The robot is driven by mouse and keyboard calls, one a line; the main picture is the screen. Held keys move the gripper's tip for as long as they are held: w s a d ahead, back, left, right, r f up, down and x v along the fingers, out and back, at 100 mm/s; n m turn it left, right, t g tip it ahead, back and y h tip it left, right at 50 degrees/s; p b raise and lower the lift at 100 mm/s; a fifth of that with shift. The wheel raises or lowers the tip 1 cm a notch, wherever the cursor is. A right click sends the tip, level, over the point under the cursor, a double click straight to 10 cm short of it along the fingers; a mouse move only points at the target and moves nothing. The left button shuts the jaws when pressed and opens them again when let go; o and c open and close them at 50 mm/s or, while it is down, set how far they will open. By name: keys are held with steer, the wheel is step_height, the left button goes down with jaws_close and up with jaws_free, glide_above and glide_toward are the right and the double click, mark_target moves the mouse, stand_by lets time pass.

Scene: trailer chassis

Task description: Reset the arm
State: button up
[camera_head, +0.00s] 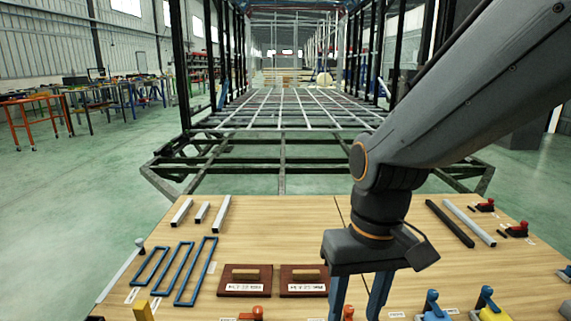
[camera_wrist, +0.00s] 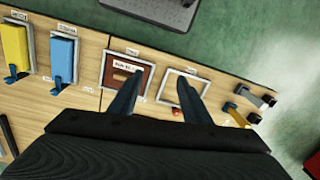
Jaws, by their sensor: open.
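My gripper (camera_head: 358,300) hangs from the arm over the front middle of the wooden table (camera_head: 300,235), pointing down. Its two blue fingers are spread apart with nothing between them. In the wrist view the open fingers (camera_wrist: 158,105) show over the table, with a brown board in a grey frame (camera_wrist: 107,70) near the left finger and an empty grey frame (camera_wrist: 201,83) near the right finger. The arm reaches in from the upper right of the head view.
Two dark red boards (camera_head: 245,282) with wooden handles lie left of my gripper. Blue frames (camera_head: 193,272) and grey bars (camera_head: 221,213) lie further left. A black bar (camera_head: 450,223) and red-handled clamps (camera_head: 485,205) lie right. A chassis (camera_head: 280,150) stands behind the table.

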steer(key=s+d+r+m+p, duration=0.1)
steer(key=d+r+p, duration=0.6)
steer(key=p, duration=0.7)
steer(key=shift+d+r+m+h, duration=0.15)
steer(key=shift+d+m+h, duration=0.15)
steer(key=shift+d+m, duration=0.25)
